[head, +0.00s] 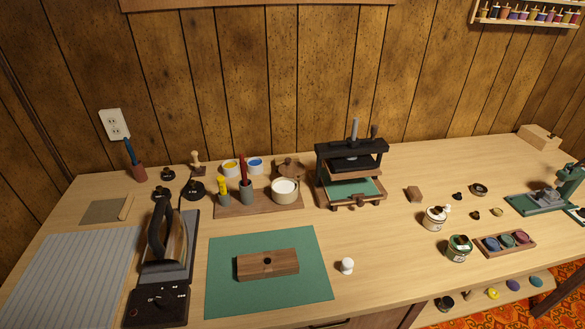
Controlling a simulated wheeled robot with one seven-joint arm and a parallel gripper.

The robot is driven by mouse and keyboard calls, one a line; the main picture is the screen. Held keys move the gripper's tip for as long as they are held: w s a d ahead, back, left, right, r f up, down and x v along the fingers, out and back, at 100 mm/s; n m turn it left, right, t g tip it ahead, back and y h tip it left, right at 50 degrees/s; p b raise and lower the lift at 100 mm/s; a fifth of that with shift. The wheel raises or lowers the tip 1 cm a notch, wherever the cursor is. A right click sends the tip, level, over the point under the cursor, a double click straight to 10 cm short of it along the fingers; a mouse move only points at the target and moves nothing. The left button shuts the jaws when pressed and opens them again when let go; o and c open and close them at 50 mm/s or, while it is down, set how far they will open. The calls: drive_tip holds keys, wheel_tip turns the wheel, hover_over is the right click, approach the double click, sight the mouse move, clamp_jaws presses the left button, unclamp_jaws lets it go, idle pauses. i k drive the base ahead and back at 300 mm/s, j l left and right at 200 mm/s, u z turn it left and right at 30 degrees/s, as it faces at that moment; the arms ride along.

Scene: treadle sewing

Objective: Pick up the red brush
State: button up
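A thin red upright handle, which looks like the red brush (243,169), stands in a small dark cup (246,193) on a wooden tray (259,209) at the back middle of the workbench. Its lower end is hidden inside the cup. A yellow-handled tool (222,183) stands in a similar cup just to its left. My gripper is not in view.
A black iron (161,236) stands at the left front. A press (352,170) rises right of the tray. A white pot (285,190) is close right of the red brush. A green mat (225,295) bears a wooden block (267,265) in front.

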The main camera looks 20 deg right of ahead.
sight(243, 163)
drive_tip(key=i+l+u, duration=0.2)
drive_tip(key=i, duration=0.2)
drive_tip(key=i+l+u, duration=0.2)
drive_tip(key=i+l, duration=0.15)
